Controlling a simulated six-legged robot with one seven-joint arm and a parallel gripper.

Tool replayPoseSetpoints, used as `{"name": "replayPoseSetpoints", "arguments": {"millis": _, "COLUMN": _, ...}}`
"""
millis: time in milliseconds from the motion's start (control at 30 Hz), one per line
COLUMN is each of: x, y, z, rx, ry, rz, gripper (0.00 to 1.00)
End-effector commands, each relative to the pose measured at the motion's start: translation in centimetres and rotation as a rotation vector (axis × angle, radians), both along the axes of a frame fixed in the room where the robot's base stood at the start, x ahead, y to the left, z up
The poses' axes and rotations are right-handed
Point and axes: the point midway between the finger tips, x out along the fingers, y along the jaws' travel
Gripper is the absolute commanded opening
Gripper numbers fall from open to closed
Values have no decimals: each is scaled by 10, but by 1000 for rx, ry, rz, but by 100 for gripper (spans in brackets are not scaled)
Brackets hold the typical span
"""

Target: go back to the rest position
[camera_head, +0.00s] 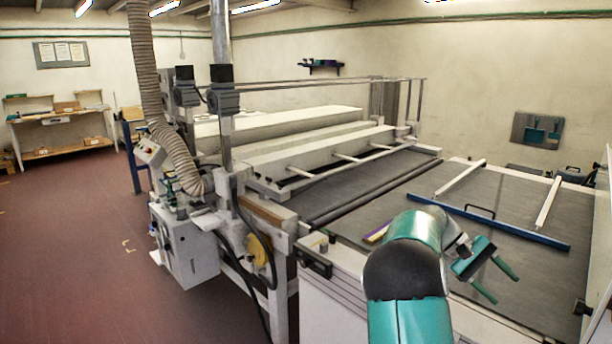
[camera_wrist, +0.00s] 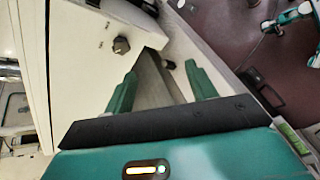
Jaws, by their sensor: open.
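My gripper (camera_head: 497,283) is at the end of my teal and black arm, at the lower right of the head view. Its two teal fingers are spread apart with nothing between them. It is over the near part of the grey flat bed (camera_head: 400,262) of the machine. In the wrist view my gripper (camera_wrist: 160,84) also shows open and empty. Beyond its fingers there are a pale panel with a dark knob (camera_wrist: 121,45) and a narrow grey strip.
A blue bar with a black handle (camera_head: 485,221) and two white rods lie across the bed. The long machine (camera_head: 310,150) fills the middle, with a ribbed hose (camera_head: 148,80) at its left. The reddish floor (camera_head: 70,240) at left is clear. A workbench (camera_head: 62,130) stands far left.

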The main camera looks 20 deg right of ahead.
Motion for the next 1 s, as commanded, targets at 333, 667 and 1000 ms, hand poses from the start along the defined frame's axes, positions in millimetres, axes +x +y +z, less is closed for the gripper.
{"name": "replayPoseSetpoints", "arguments": {"millis": 333, "x": 1, "y": 106, "z": 15, "rx": 192, "ry": -410, "rz": 106, "gripper": 56}}
{"name": "replayPoseSetpoints", "arguments": {"millis": 667, "x": -11, "y": 228, "z": 34, "rx": 358, "ry": -746, "rz": 213, "gripper": 56}}
{"name": "replayPoseSetpoints", "arguments": {"millis": 1000, "x": -52, "y": 352, "z": 47, "rx": 506, "ry": -1038, "rz": 319, "gripper": 56}}
